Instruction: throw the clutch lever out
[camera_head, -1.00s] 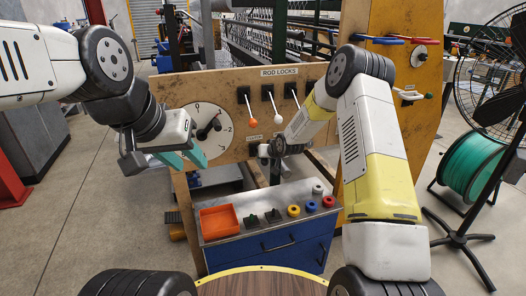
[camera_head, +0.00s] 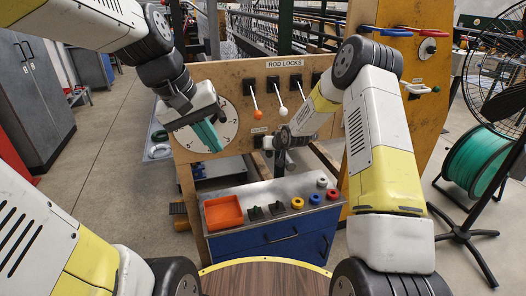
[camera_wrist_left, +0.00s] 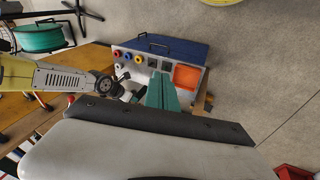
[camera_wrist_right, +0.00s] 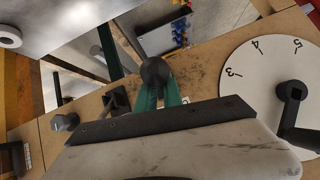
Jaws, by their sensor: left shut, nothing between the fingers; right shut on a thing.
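My right gripper (camera_wrist_right: 158,95) is shut on a dark round-ended handle (camera_wrist_right: 155,72), which appears to be the clutch lever, low on the wooden board. In the head view my right forearm and wrist hide most of that grip. The shut fingers also show in the left wrist view (camera_wrist_left: 162,92). The dial's black crank (camera_wrist_right: 292,105) shows in the right wrist view.
The wooden board (camera_head: 190,155) carries a ROD LOCKS row of levers, one orange-tipped (camera_head: 258,115) and one white-tipped (camera_head: 283,111). Below is a blue cabinet (camera_head: 250,240) with an orange tray (camera_head: 223,212) and several coloured knobs. A fan and green spool (camera_head: 475,165) stand right.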

